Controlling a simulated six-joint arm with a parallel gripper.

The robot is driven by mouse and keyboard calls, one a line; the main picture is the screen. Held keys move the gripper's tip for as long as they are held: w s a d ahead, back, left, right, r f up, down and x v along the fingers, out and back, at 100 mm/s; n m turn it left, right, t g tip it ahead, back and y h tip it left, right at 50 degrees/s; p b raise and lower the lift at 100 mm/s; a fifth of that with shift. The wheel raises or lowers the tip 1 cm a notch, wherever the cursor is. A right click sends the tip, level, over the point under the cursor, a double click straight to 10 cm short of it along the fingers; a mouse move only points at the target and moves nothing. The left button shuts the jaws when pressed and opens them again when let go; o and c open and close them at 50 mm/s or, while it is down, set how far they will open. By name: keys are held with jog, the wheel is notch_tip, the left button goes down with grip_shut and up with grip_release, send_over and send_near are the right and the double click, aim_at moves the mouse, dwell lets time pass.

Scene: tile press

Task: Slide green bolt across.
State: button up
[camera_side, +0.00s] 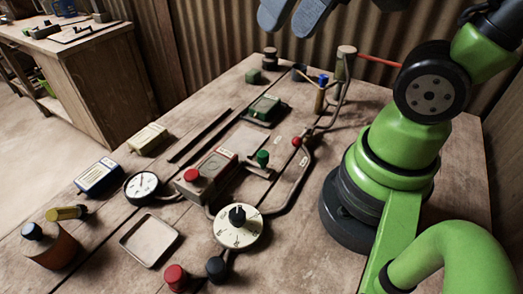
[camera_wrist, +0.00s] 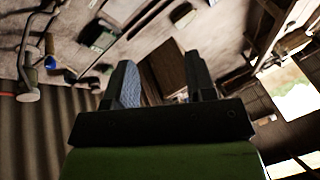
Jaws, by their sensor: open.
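A green knob (camera_side: 262,157) stands on a small metal bolt-like fitting right of the red-buttoned box, near the middle of the bench in the side view. A green block on a dark base (camera_side: 264,108) lies farther back; I cannot tell for sure which of these is the green bolt. My gripper (camera_side: 287,31) is high at the top edge of the side view, partly cut off, well away from both. In the wrist view its two fingers (camera_wrist: 161,75) are apart with nothing held between them.
A red-buttoned box (camera_side: 208,173), a white dial with a black knob (camera_side: 238,228) and a round gauge (camera_side: 142,186) crowd the bench middle. Pipes curve beside them. A post (camera_side: 344,65) and blue-capped cylinder (camera_side: 321,95) stand at the back. An empty tray (camera_side: 149,241) lies in front.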

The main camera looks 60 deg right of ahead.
jog(key=w+d+f+m+g, duration=0.2)
jog(key=w+f+g, duration=0.35)
jog(key=f, duration=0.25)
jog(key=m+g+y, duration=0.1)
jog(key=m+g, duration=0.1)
jog(key=g, duration=0.1)
send_near(263, 153)
jog(key=x, duration=0.9)
jog(key=shift+s+f, duration=0.1)
jog(key=shift+f, duration=0.1)
grip_shut()
